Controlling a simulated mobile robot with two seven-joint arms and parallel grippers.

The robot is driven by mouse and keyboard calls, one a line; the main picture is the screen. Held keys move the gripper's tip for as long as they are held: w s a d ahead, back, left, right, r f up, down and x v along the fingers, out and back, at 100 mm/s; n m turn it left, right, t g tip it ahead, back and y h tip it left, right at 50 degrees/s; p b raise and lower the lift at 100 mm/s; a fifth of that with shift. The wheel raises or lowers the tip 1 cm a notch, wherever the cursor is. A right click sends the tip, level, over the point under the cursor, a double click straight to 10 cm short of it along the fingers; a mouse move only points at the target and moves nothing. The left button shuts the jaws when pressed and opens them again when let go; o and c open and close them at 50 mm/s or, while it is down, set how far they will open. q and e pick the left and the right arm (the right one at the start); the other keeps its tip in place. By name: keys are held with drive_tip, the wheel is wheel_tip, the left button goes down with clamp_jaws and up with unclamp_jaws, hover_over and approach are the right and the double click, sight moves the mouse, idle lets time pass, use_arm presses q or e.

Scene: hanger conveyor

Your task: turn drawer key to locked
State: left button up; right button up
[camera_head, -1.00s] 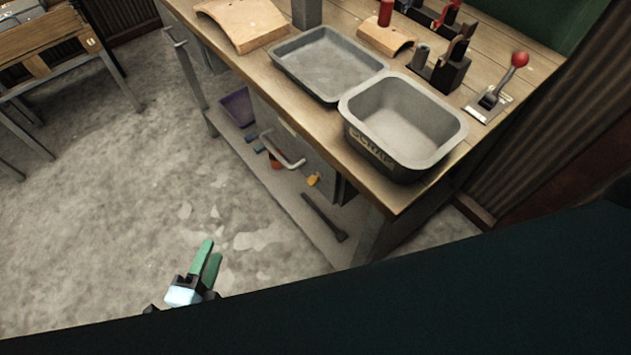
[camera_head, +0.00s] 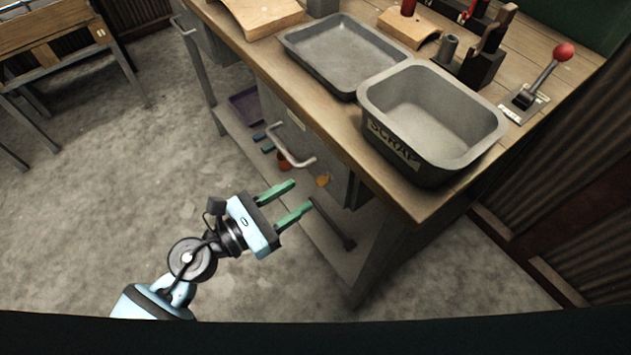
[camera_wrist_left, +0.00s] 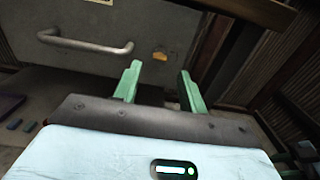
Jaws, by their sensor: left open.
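The grey drawer (camera_head: 330,140) hangs under the workbench top, with a bar handle (camera_head: 293,150) on its front. A small orange-yellow piece, likely the key (camera_head: 323,181), sits on the drawer front to the right of the handle. In the left wrist view the key (camera_wrist_left: 160,56) shows just beyond and between the fingertips; its exact turn is too small to tell. My left gripper (camera_head: 302,194) has green fingers, open and empty, pointing at the drawer front, apart from the key. It also shows in the left wrist view (camera_wrist_left: 160,70). My right gripper is out of view.
The workbench (camera_head: 395,193) carries a SCRAP bin (camera_head: 395,148), a grey tray (camera_head: 310,62) and a red-knobbed lever (camera_head: 540,80). A lower shelf (camera_head: 235,133) holds a purple bin (camera_head: 246,106) and a dark bar (camera_head: 333,222).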

sight(323, 180)
use_arm(q)
drive_tip(key=x, duration=0.5)
drive_tip(key=shift+w+d, duration=0.2)
drive_tip(key=shift+d, duration=0.1)
